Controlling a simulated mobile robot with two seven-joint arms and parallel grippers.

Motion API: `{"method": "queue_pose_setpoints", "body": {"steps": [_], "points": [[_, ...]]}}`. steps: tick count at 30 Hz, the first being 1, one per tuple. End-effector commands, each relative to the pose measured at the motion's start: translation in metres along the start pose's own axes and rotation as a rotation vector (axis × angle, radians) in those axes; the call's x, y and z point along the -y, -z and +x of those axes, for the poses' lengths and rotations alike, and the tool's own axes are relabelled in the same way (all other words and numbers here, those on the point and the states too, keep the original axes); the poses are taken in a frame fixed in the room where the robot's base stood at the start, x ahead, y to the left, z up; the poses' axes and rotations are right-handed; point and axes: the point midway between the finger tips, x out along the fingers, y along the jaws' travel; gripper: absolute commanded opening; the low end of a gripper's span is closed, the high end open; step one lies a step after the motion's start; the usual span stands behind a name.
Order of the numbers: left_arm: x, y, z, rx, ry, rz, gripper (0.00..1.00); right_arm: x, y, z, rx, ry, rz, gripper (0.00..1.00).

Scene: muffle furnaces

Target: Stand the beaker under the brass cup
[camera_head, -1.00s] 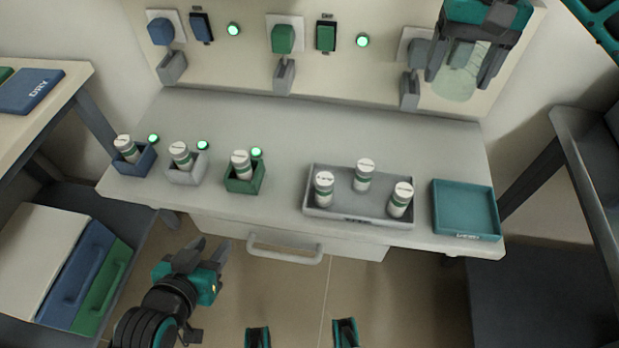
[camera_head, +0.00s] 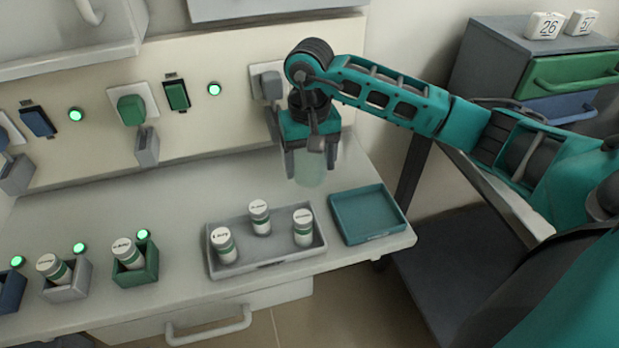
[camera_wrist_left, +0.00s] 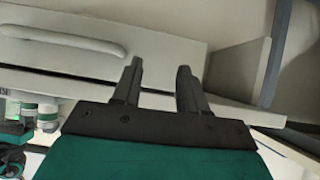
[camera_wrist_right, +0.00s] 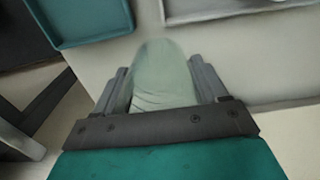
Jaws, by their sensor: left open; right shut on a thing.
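The beaker (camera_head: 311,174) is a pale, greenish, see-through vessel. My right gripper (camera_head: 310,165) is shut on it and holds it above the back right of the bench, in front of the wall panel. In the right wrist view the beaker (camera_wrist_right: 163,80) is between the two fingers, with the bench beyond it. I cannot tell how far its base is from the bench. My left gripper (camera_wrist_left: 160,68) is open and empty, in front of the drawer; it is outside the head view. I see no brass cup in any view.
A grey tray (camera_head: 270,264) with three labelled jars stands on the bench (camera_head: 185,190), left of an empty teal tray (camera_head: 367,213). Small boxes with jars and green lights stand at the left. Wall sockets and switches line the panel. A drawer cabinet (camera_head: 494,70) stands behind my right arm.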

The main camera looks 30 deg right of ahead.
Motion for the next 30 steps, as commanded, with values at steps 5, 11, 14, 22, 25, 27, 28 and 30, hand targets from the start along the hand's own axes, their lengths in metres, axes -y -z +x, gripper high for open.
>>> {"method": "queue_pose_setpoints", "body": {"steps": [5,11,14,22,25,27,28,30], "points": [[0.000,-0.003,0.002,0.000,0.000,0.000,0.43,0.000,-0.001,0.018,0.003,-0.001,0.001,0.41],[0.000,-0.007,0.005,0.001,0.000,-0.001,0.43,0.000,0.000,0.044,0.001,0.000,0.000,0.41],[0.000,-0.007,0.004,0.001,0.000,-0.001,0.43,0.000,0.000,0.043,-0.001,0.000,0.000,0.41],[0.000,-0.011,0.007,0.001,0.000,-0.001,0.43,0.000,0.000,0.048,-0.002,0.000,0.000,0.41],[0.000,-0.010,0.006,0.002,0.000,-0.001,0.43,0.000,0.000,0.046,-0.001,0.000,0.000,0.82],[0.000,-0.010,0.006,0.002,0.000,-0.002,0.43,0.000,0.000,0.046,-0.001,0.000,0.000,0.89],[0.000,-0.010,0.006,0.002,0.000,-0.002,0.43,0.000,0.000,0.046,-0.001,0.000,0.000,0.92],[0.000,-0.010,0.006,0.002,0.000,-0.002,0.43,0.000,0.000,0.046,-0.001,0.000,0.000,0.98]]}}
